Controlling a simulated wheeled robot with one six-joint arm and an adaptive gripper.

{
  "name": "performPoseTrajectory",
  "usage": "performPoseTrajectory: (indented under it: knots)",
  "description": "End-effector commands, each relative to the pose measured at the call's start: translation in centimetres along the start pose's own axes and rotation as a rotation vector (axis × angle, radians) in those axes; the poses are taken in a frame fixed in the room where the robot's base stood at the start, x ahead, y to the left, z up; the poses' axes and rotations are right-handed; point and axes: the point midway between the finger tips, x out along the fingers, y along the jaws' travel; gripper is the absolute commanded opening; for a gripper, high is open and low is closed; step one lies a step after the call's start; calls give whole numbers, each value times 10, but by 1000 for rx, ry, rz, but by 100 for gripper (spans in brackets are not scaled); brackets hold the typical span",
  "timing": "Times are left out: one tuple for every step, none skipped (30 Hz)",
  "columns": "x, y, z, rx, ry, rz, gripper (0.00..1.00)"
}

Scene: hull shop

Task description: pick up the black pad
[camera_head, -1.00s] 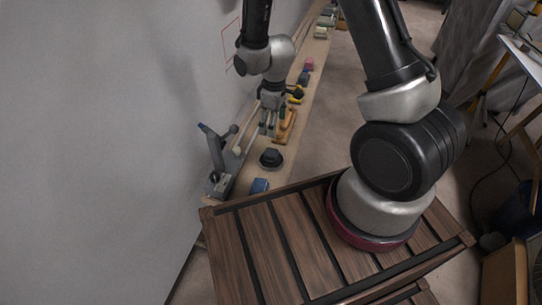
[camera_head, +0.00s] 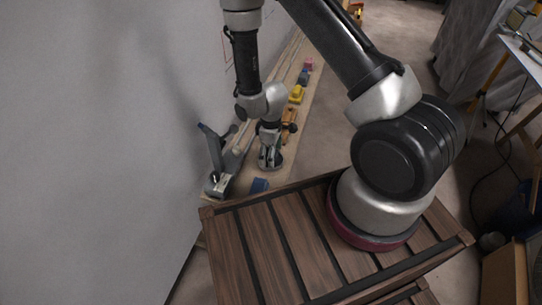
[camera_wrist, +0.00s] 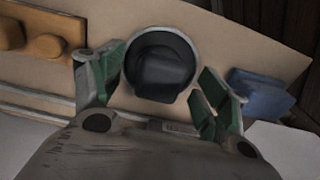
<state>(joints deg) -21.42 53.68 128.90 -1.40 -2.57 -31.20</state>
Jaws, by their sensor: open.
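The black pad is a round black disc with a raised block on top. In the wrist view the black pad (camera_wrist: 160,66) lies on the shelf between and just ahead of my fingertips. My gripper (camera_wrist: 158,88) is open, with a green-lined finger on each side of the pad and no clear contact. In the head view my gripper (camera_head: 269,158) points down over the pad (camera_head: 277,164), hiding most of it; only part of its dark rim shows.
A blue block (camera_wrist: 262,93) is close to the right finger; it also shows in the head view (camera_head: 260,185). Orange wooden pieces (camera_wrist: 45,44) lie to the left. A grey clamp-like tool (camera_head: 220,180) stands beside the wall. A yellow block (camera_head: 296,94) sits farther along the shelf (camera_head: 304,100).

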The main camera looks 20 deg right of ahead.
Motion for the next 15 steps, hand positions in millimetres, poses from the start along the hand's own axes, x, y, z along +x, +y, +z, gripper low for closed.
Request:
performPoseTrajectory:
  knots:
    - [0,0,0,0,0,0,75]
    - [0,0,0,0,0,0,71]
    - [0,0,0,0,0,0,64]
    - [0,0,0,0,0,0,59]
    - [0,0,0,0,0,0,53]
    - [0,0,0,0,0,0,46]
    - [0,0,0,0,0,0,40]
    - [0,0,0,0,0,0,35]
    - [0,0,0,0,0,0,28]
    - [0,0,0,0,0,0,24]
    - [0,0,0,0,0,0,24]
    - [0,0,0,0,0,0,24]
    - [0,0,0,0,0,0,24]
    - [0,0,0,0,0,0,24]
    - [0,0,0,0,0,0,23]
